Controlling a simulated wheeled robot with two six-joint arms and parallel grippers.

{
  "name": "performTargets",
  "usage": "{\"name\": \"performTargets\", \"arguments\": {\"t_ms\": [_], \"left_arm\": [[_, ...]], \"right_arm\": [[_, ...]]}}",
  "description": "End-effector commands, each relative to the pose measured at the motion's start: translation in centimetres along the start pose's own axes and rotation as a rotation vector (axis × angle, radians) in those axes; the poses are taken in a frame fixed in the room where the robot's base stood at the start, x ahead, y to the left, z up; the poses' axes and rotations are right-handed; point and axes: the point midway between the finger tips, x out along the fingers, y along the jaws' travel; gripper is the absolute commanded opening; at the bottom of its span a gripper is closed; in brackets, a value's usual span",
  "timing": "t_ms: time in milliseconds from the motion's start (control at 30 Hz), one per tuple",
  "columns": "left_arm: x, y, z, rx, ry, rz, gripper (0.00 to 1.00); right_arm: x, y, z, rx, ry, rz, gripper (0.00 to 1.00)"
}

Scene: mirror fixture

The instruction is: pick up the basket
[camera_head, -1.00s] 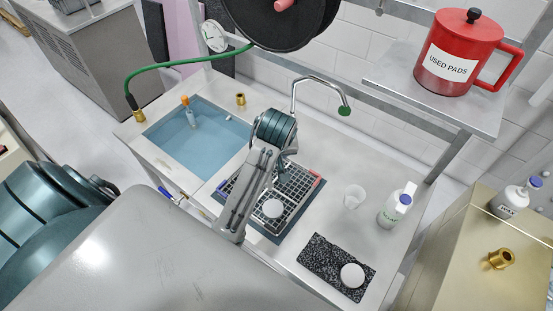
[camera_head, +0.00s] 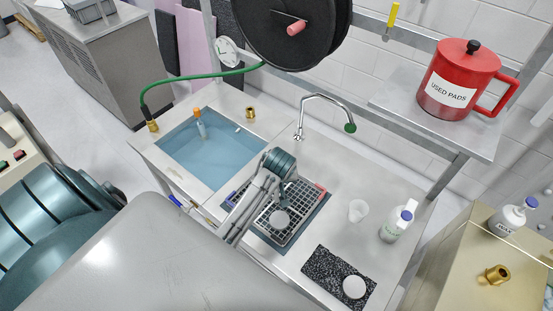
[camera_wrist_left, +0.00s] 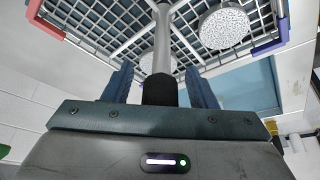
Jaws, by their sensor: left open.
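The basket (camera_head: 302,199) is a shallow dark wire grid with a pale rim, red and blue corner pieces, and a white speckled disc (camera_head: 279,220) in it. It sits on a dark blue mat on the counter, right of the blue basin. My left gripper (camera_head: 283,190) is over the basket, partly hiding it. In the left wrist view the basket (camera_wrist_left: 105,22) fills the top. A grey upright post with a black grip (camera_wrist_left: 159,90) stands between the two separated blue fingers of my left gripper (camera_wrist_left: 160,82). Contact cannot be told. My right gripper is not in view.
A faucet (camera_head: 325,97) stands behind the basket. A shelf with a red pot (camera_head: 462,80) overhangs the back right.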

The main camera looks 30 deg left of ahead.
Motion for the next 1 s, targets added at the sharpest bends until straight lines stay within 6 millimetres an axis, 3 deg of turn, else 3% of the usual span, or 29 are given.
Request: {"name": "performTargets", "arguments": {"t_ms": [67, 300, 333, 767, 1000], "left_arm": [[0.0, 0.0, 0.0, 0.000, 0.000, 0.000, 0.50], [0.0, 0.0, 0.0, 0.000, 0.000, 0.000, 0.03], [0.0, 0.0, 0.0, 0.000, 0.001, 0.000, 0.00], [-0.3, 0.1, -0.2, 0.000, 0.004, 0.001, 0.00], [-1.4, 0.1, -0.7, 0.000, 0.005, 0.002, 0.00]], "right_arm": [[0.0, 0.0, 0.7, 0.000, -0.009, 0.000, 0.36], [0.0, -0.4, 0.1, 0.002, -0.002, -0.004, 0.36], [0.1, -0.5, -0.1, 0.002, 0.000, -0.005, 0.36], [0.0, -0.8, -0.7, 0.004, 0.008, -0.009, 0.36], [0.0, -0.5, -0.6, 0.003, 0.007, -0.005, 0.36]]}}
